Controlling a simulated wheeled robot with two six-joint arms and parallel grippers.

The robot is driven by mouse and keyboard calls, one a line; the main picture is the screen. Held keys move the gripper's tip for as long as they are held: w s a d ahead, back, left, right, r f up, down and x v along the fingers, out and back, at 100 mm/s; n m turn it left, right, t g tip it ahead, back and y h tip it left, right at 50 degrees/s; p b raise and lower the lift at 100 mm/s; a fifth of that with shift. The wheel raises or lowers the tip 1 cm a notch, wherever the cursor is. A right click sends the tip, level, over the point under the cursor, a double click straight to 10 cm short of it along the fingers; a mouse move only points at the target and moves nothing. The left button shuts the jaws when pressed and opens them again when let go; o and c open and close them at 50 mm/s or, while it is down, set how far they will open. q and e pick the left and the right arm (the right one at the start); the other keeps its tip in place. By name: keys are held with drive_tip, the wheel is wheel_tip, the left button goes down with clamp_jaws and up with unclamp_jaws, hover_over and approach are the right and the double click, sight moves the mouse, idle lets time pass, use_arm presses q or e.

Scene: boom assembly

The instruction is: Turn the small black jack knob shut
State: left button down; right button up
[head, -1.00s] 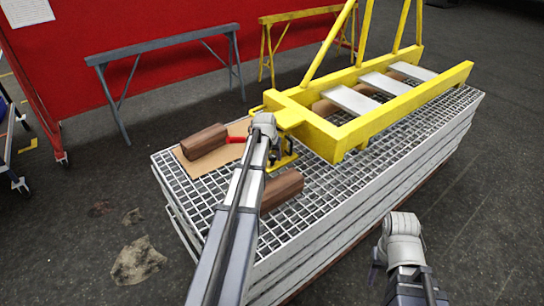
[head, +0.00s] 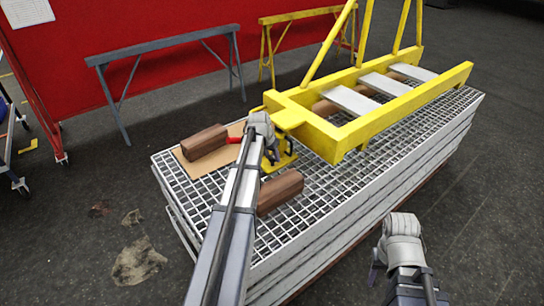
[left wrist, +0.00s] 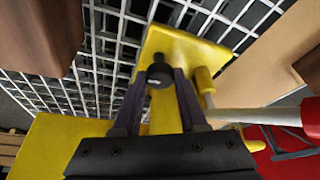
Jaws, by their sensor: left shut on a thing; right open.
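The yellow jack (head: 281,162) stands on the grating under the near left end of the yellow boom frame (head: 320,132). In the left wrist view, the small black knob (left wrist: 158,74) sits over the jack's yellow base plate (left wrist: 180,48). My left gripper (left wrist: 159,78) is shut on the knob, one dark finger on each side. In the head view my left gripper (head: 270,154) is at the jack, and the knob is mostly hidden there. A red-ended handle (left wrist: 311,115) reaches the jack from the side. My right gripper (head: 375,268) is open and empty, off the near side of the grating.
Wooden blocks (head: 204,142) (head: 280,192) lie on either side of the jack, the left one on a cardboard sheet (head: 190,171). The grating stack (head: 345,200) carries all of it. A grey trestle (head: 165,45) stands behind. Floor at right is clear.

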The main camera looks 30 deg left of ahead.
use_arm(q)
drive_tip(key=shift+m, duration=0.4)
drive_tip(key=shift+c, duration=2.3)
unclamp_jaws()
drive_tip(key=shift+r, duration=0.1)
drive_tip(key=p+v, duration=0.7)
drive_tip(key=shift+s+r, duration=0.25)
drive_tip(key=shift+a, duration=0.1)
